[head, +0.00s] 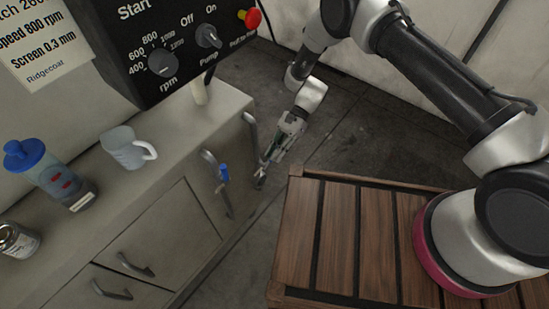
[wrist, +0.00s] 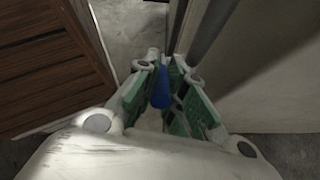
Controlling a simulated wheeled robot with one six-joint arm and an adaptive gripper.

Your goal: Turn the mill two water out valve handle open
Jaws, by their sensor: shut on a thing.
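My gripper (head: 263,172) reaches down beside the cabinet's right end in the head view, at the lower part of the right-hand metal pipe (head: 251,132). In the wrist view, a blue valve handle (wrist: 160,90) lies between the green-padded fingers of my gripper (wrist: 168,72), and they are shut on it. In the head view the fingers hide this handle. Another blue handle (head: 224,173) shows on the left-hand pipe (head: 209,160), clear of my gripper. I see no label telling which valve is which, and cannot tell how far the held handle is turned.
A grey cabinet (head: 170,150) carries a blue-lidded bottle (head: 55,172), a clear jug (head: 122,148) and a can (head: 17,240). A black control panel (head: 165,40) hangs above it. A slatted wooden deck (head: 330,235) lies at the right, with open floor behind.

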